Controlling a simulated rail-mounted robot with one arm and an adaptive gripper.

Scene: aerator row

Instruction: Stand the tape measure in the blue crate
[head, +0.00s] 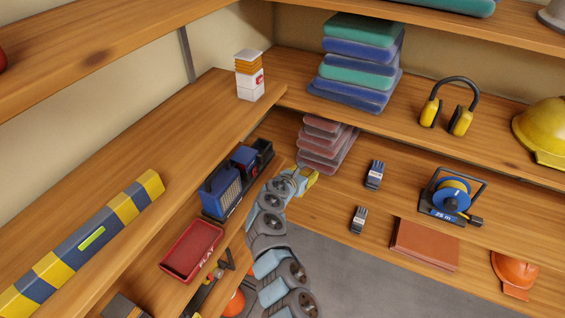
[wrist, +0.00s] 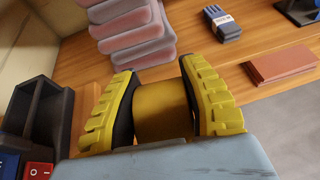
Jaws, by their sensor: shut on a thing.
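My gripper (wrist: 162,98) is shut on a yellow, round-sided thing (wrist: 162,112), which looks like the tape measure. Its lower part is hidden by my wrist housing in the wrist view, and I cannot tell its full shape. In the head view my gripper (head: 300,181) is at the corner of the shelves, right of a dark open box (head: 264,152) and in front of a stack of pinkish pads. The dark box also shows at the left of the wrist view (wrist: 45,112). I cannot make out a blue crate for certain in either view.
A blue grilled unit (head: 221,190) and a red tray (head: 192,250) stand on the left shelf. Pinkish pads (head: 325,148), two small dark blocks (head: 375,174), a cable reel (head: 451,196) and a brown-red slab (head: 425,245) are on the right shelf. Bare wood shows between them.

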